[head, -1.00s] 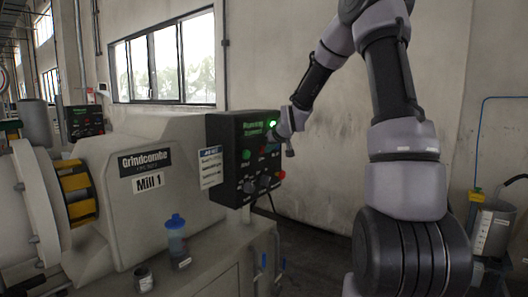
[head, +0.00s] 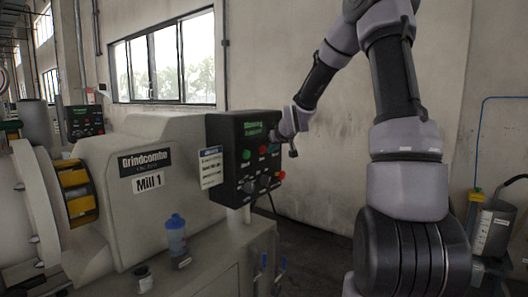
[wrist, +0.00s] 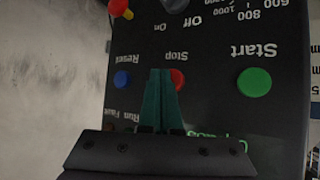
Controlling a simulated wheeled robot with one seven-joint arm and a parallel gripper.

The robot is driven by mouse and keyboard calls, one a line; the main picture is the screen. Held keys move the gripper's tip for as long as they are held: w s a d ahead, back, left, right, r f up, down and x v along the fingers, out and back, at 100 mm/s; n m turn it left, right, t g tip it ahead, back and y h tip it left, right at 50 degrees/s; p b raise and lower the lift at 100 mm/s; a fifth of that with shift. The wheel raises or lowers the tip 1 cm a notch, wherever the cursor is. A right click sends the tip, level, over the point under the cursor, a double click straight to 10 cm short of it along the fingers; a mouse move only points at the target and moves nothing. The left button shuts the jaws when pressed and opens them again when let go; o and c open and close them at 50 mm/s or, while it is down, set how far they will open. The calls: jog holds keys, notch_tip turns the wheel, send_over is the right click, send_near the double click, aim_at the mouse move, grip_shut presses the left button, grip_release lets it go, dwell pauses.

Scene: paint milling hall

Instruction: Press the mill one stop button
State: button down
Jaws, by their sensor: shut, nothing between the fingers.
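The Mill 1 control box (head: 228,130) is dark, with a lit green display. Its red Stop button (head: 262,149) sits right of the green Start button (head: 246,155). In the wrist view the panel is upside down, and the Stop button (wrist: 178,79) is partly covered by my fingers, between Start (wrist: 254,82) and the blue Reset button (wrist: 122,79). My gripper (wrist: 168,72) is shut and empty, its tips over the left part of Stop. Whether they touch it cannot be told. In the head view my gripper (head: 274,136) is at the box's right side.
A red knob on yellow (wrist: 120,8) and a selector marked On and Off (wrist: 174,4) share the panel. Another control box (head: 82,122) is farther left.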

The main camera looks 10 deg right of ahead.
jog(key=shift+s+d, duration=0.1)
jog(key=s+d, duration=0.1)
jog(key=s, duration=0.1)
jog(key=s+d, duration=0.1)
jog(key=d, duration=0.1)
jog(key=shift+s, duration=0.4)
dwell(0.7)
jog(key=s+a+r+m+g, duration=0.1)
jog(key=s+r, duration=0.3)
jog(key=s, duration=0.8)
jog(key=s+a+r+m+g, duration=0.1)
jog(key=s+a+r+m, duration=0.1)
jog(key=s, duration=1)
jog(key=s+a+r+m+g, duration=0.1)
jog(key=s+r, duration=0.5)
jog(key=s, duration=0.6)
jog(key=shift+s+a+r+m+g+y, duration=0.15)
jog(key=shift+a+r+m+g+y, duration=0.15)
jog(key=shift+a+m, duration=0.65)
jog(key=shift+d, duration=0.1)
